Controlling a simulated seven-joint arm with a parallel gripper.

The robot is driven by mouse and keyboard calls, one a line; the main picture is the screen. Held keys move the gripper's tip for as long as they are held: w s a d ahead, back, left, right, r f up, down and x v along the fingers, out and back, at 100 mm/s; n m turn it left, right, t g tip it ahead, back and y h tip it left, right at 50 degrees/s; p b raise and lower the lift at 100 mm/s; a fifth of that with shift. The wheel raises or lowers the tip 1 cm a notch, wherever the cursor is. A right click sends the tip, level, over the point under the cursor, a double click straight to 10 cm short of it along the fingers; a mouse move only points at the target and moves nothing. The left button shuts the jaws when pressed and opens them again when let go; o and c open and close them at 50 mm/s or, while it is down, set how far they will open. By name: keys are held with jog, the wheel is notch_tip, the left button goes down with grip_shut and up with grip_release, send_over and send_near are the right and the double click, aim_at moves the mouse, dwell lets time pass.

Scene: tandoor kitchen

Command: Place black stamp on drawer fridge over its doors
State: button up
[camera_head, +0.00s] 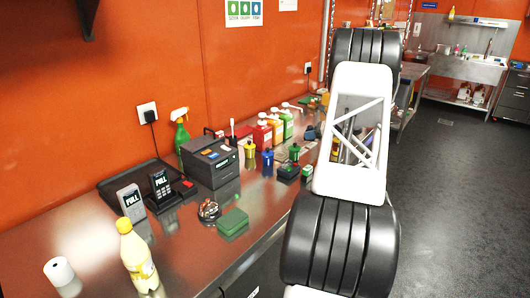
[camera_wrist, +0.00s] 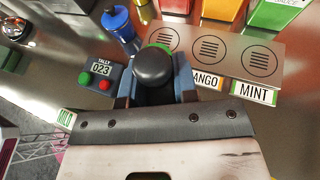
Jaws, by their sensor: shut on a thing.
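In the wrist view, the black stamp (camera_wrist: 155,66) shows its round black knob between the blue-grey fingers of my gripper (camera_wrist: 156,90). My gripper is shut on it. The stamp's lower part is hidden, so I cannot tell whether it touches the surface below. In the head view my arm hides the gripper and the black stamp. A dark unit with drawers (camera_head: 515,97) stands at the far right edge; I cannot tell whether it is the drawer fridge.
In the wrist view a tally box (camera_wrist: 99,78) and a blue-topped item (camera_wrist: 119,24) are left of my gripper; a steel rack (camera_wrist: 258,55) labelled MANGO and MINT is right. In the head view, a cash box (camera_head: 210,162) and sauce bottles crowd the steel counter (camera_head: 100,272). The right floor is clear.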

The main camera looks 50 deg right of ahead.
send_over(308, 160)
jog(key=shift+w+d+f, duration=0.1)
jog(key=shift+f, duration=1.45)
jog(key=shift+w+d+f, duration=0.1)
jog(key=shift+f, duration=1.45)
jog(key=shift+f, duration=1.85)
jog(key=shift+f, duration=0.1)
jog(key=o, duration=0.9)
jog(key=shift+f, duration=0.1)
jog(key=shift+o, duration=0.2)
jog(key=shift+r, duration=0.2)
jog(key=v, duration=1.2)
